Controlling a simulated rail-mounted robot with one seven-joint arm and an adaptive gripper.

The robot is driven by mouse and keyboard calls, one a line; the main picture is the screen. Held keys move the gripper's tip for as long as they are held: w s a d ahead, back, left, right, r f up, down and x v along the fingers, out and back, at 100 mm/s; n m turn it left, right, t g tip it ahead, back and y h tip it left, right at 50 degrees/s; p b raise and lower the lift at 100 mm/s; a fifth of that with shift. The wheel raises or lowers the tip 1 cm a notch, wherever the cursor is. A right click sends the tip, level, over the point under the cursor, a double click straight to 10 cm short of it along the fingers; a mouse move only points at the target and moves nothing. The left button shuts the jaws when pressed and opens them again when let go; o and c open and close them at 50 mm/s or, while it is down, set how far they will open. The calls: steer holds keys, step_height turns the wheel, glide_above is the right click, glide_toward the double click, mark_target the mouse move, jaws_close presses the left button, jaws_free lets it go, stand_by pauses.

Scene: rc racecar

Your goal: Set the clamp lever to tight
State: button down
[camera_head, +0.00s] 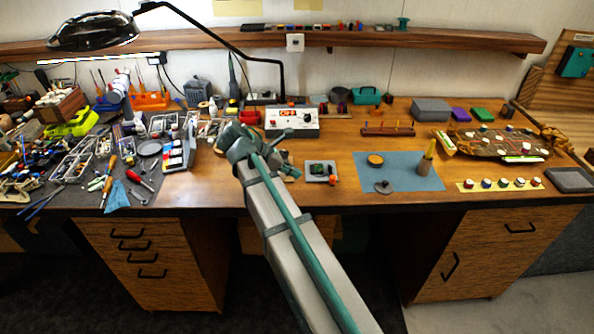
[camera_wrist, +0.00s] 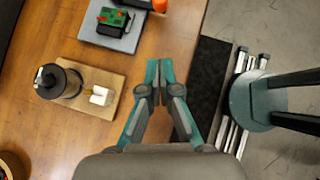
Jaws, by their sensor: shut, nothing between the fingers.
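My gripper (camera_wrist: 160,78) is shut and empty, its teal fingertips together over the wooden bench top near the edge. No part is plainly recognisable as the clamp lever. A small wooden board (camera_wrist: 107,78) lies left of the fingers in the wrist view, apart from them. It carries a black cylindrical part (camera_wrist: 60,82) and a white block (camera_wrist: 101,95). A grey plate (camera_wrist: 114,38) with a green device (camera_wrist: 114,20) on it lies beyond; the device also shows in the head view (camera_head: 318,169). My arm hides part of the bench in the head view.
A control box with a red display (camera_head: 292,120) stands behind my arm. A blue mat (camera_head: 400,172) with small parts lies to the right. Tools crowd the bench's left side. In the wrist view, a teal stool (camera_wrist: 255,100) stands beyond the bench edge.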

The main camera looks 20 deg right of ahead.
steer(key=p+x, duration=0.1)
steer(key=x, duration=0.7)
steer(key=shift+p, duration=0.35)
steer(key=shift+d+r+p, duration=0.15)
steer(key=shift+d+p, duration=0.3)
steer(key=shift+d, duration=1.45)
